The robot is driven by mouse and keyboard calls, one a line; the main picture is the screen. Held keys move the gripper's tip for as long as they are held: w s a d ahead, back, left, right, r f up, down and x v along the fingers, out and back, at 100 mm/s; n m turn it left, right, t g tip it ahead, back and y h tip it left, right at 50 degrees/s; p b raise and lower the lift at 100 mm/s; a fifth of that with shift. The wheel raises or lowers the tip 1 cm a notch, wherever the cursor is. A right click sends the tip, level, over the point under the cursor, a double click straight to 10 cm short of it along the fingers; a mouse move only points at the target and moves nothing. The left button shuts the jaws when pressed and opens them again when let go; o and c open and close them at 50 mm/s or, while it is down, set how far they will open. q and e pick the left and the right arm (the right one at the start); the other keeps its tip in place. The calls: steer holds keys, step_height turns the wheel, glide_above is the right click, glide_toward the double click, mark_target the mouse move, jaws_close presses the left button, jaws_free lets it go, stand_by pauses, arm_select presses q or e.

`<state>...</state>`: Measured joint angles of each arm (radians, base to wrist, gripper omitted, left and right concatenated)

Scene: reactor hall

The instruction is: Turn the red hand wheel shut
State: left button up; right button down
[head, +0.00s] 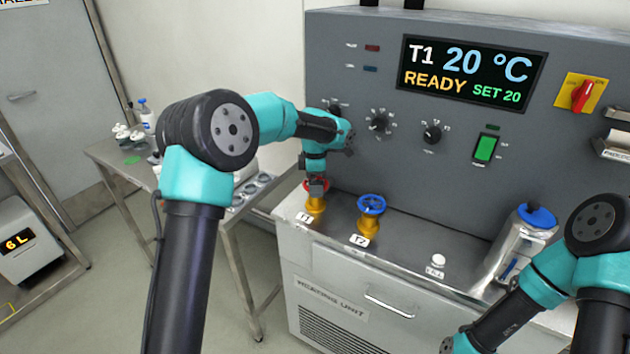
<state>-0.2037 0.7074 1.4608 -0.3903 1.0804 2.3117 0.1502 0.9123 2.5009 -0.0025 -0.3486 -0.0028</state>
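The red hand wheel (325,196) sits on a yellow valve body labelled T1, at the left end of the unit's ledge. My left gripper (317,190) points down right at this wheel and covers much of it. Only parts of the red rim show around the fingers. The fingers are small and dark here, so I cannot tell whether they grip the rim or are open. My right arm comes in at the lower right, and its gripper is outside the picture.
A blue hand wheel (371,204) on a yellow valve labelled T2 stands close to the right.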

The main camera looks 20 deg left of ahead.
arm_select(q)
steer(key=c, duration=0.7)
steer(key=shift+c, duration=0.2)
